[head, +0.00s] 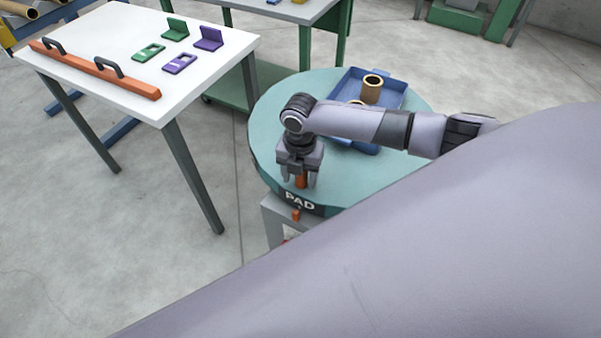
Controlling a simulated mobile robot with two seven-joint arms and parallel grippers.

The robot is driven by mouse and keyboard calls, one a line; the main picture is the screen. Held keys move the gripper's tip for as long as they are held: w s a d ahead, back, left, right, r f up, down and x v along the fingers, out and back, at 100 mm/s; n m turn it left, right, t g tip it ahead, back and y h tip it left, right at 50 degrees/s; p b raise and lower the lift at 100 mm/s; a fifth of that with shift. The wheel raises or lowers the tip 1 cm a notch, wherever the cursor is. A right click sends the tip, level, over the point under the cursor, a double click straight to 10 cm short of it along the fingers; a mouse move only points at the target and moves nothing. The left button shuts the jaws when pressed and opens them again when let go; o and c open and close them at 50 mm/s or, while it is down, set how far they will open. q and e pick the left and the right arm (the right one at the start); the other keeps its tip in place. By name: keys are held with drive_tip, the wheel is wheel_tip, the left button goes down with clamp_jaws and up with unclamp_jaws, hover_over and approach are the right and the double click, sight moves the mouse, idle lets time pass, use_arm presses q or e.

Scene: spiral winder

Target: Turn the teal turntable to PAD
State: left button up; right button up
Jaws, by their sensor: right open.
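The teal turntable (268,128) stands in the middle of the head view on a grey stand (272,215). Its dark rim label reading PAD (300,202) faces toward me. A small orange marker (296,215) sits on the stand just below that label. My right gripper (301,183) points down over the front edge of the turntable, above the label. Its fingers are open on either side of an upright orange peg (301,181). I cannot tell whether they touch it. My left gripper is not in view.
A blue tray (390,82) holding tan rings (372,88) lies on the turntable, partly behind my right arm. A white table (95,40) at the left bears an orange bar with handles (95,70) and green and purple parts.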

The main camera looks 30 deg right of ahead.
drive_tip(key=shift+d, duration=0.1)
drive_tip(key=shift+r, duration=0.25)
wheel_tip(320, 180, up, 7)
drive_tip(key=shift+f, duration=0.15)
idle(0.3)
